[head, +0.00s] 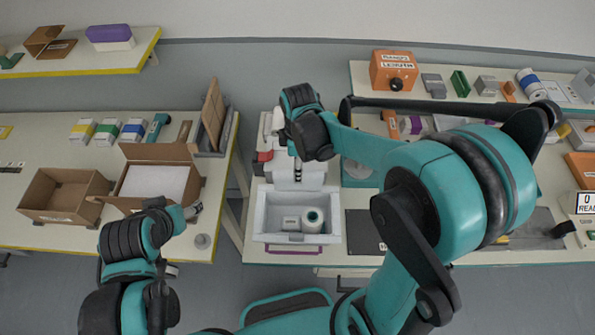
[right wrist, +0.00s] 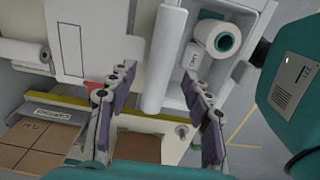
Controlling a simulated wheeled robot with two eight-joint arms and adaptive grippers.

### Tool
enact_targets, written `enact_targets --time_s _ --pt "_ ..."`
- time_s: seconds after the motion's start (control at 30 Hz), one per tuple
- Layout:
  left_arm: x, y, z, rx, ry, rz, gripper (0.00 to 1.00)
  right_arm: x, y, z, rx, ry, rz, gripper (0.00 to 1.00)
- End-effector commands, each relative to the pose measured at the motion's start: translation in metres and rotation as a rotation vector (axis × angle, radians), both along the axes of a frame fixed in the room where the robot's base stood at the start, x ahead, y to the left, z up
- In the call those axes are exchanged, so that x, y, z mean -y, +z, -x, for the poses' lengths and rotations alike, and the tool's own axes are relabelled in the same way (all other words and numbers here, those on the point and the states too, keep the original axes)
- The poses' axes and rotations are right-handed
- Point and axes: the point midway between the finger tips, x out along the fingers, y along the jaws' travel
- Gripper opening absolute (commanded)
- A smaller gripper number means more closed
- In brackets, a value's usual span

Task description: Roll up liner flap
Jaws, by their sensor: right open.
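A pale grey bin (head: 258,222) stands at the left end of the right bench, holding a white spool and a small white box; its rim also shows in the right wrist view (right wrist: 262,30). A long white rounded roll (right wrist: 165,62) lies along the bin's edge in the right wrist view; I cannot tell whether it is the liner flap. My right gripper (right wrist: 160,125) is open, its fingers apart on either side of the roll's lower end, with nothing visibly held. In the head view my arm mostly hides it. My left gripper (head: 193,210) is beside an open carton; its fingers are unclear.
An open carton (head: 118,190) with white contents and an empty brown box (head: 38,195) stand on the left bench (head: 40,140). A gap separates the two benches. A dark mat (head: 364,232) lies right of the bin. A white sheet (right wrist: 100,45) lies beside the roll.

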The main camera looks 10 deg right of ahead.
Motion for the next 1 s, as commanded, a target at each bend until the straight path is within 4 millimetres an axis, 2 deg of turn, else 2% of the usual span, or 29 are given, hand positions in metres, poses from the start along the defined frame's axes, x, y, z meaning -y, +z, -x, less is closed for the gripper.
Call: enact_targets --time_s 0.1,0.2,0.53,0.7,0.73,1.0 --pt "0.0 -0.005 0.0 0.0 0.0 0.0 0.65 0.0 -0.018 0.0 0.001 -0.001 0.0 0.5" --pt "0.0 -0.006 0.0 0.0 0.0 0.0 0.65 0.0 -0.026 0.0 0.001 -0.001 0.0 0.5" --pt "0.0 -0.006 0.0 0.0 0.0 0.0 0.65 0.0 -0.029 0.0 0.001 -0.002 0.0 0.5" --pt "0.0 -0.006 0.0 0.0 0.0 0.0 0.65 0.0 -0.029 0.0 0.001 -0.002 0.0 0.05" --pt "0.0 -0.006 0.0 0.0 0.0 0.0 0.65 0.0 -0.029 0.0 0.001 -0.002 0.0 0.0" --pt "0.0 -0.012 0.0 0.0 0.0 0.0 0.65 0.0 -0.037 0.0 0.001 -0.002 0.0 0.0"
